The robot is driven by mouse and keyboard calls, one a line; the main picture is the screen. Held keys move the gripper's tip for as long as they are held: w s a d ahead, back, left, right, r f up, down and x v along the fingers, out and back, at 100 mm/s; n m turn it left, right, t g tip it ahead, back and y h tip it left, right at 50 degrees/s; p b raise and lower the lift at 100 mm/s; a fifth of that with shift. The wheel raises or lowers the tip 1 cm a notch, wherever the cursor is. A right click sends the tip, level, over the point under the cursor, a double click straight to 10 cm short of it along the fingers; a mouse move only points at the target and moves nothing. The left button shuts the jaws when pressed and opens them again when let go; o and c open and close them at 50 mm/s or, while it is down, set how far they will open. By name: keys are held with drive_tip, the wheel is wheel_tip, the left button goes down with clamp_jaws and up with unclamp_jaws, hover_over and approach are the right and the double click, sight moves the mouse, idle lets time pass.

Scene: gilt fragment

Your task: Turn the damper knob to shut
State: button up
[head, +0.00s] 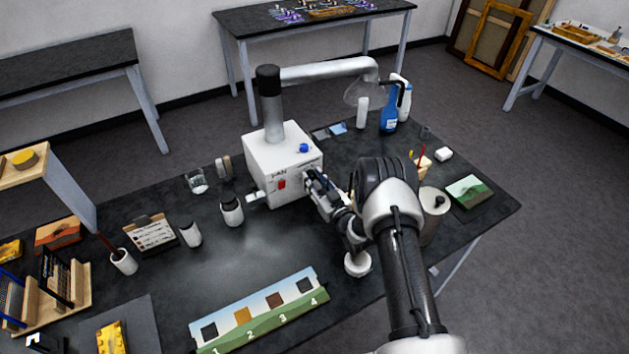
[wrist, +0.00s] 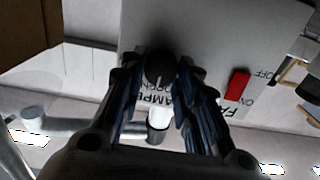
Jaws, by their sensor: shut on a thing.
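The damper knob (wrist: 160,69) is round and black with a light pointer line on its face. It sits on the front of the white fan box (head: 258,165), beside lettering that reads partly as DAMPER and OPEN. My gripper (wrist: 160,75) is shut on the knob, with one finger on each side of it. In the head view my gripper (head: 312,182) reaches the right part of the box front and hides the knob. The pointer's exact setting is hard to read.
A red fan switch (wrist: 237,86) is right of my fingers in the wrist view. A numbered strip (head: 260,312) lies in front.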

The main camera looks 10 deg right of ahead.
drive_tip(key=shift+m, duration=0.3)
drive_tip(key=m+b, duration=0.3)
drive_tip(key=shift+f+m, duration=0.15)
drive_tip(key=shift+m, duration=0.15)
drive_tip(key=m+b, duration=0.2)
drive_tip(key=m, duration=0.2)
drive_tip(key=shift+d+m+b, duration=0.1)
drive_tip(key=shift+m+b, duration=0.2)
drive_tip(key=shift+b, duration=0.05)
drive_tip(key=m+b, duration=0.2)
drive_tip(key=m, duration=0.2)
drive_tip(key=m+b, duration=0.1)
drive_tip(key=m, duration=0.3)
drive_tip(key=shift+m, duration=0.6)
drive_tip(key=o, duration=1.1)
drive_tip(key=shift+c, duration=0.2)
